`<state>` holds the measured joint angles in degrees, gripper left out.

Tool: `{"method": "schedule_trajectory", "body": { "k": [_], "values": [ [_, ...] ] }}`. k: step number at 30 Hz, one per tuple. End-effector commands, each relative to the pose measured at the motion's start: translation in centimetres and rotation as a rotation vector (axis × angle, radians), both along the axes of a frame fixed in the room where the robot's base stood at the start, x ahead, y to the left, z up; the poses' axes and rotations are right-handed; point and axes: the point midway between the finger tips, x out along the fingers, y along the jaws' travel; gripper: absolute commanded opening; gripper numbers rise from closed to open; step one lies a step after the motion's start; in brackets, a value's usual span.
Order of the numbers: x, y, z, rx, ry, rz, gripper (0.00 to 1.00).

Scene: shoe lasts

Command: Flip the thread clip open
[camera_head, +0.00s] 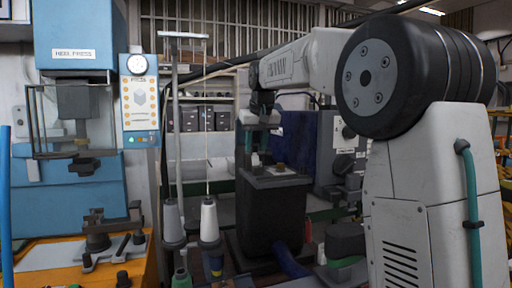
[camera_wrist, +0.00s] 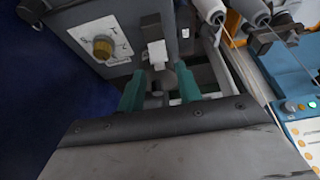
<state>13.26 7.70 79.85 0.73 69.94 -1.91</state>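A small white block, which looks like the thread clip (camera_wrist: 157,52), sits on a dark bracket at the edge of the dark machine box (camera_wrist: 118,22). In the head view the white piece (camera_head: 255,159) shows small at the top of the box, just below my gripper. My gripper (camera_wrist: 160,82) has two teal fingers set apart, with nothing held between them. The white block lies just beyond the fingertips in the wrist view; whether they touch it I cannot tell. In the head view my gripper (camera_head: 254,147) points down over the box top. I cannot make out the clip's hinge position.
A brass knob (camera_wrist: 103,47) stands on a pale marked plate beside the bracket. Thread cones (camera_head: 209,220) and a thin stand pole (camera_head: 178,120) rise left of the box. A blue press (camera_head: 75,40) with a control panel (camera_head: 139,100) is farther left.

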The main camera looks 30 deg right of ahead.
Motion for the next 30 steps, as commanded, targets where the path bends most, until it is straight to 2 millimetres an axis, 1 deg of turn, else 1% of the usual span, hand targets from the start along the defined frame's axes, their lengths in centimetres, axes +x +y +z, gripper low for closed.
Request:
{"method": "schedule_trajectory", "body": {
  "k": [3,11,15,23,30],
  "values": [
    [0.2,0.0,-0.7,0.0,0.001,0.0,0.35],
    [0.3,0.0,-0.8,0.0,0.0,0.0,0.35],
    [0.3,0.0,-0.8,0.0,0.0,0.0,0.0],
    [0.0,0.0,-0.8,-0.006,-0.03,0.0,0.0],
    [-1.1,0.2,-0.9,-0.041,-0.199,0.001,0.0]
  ]
}}
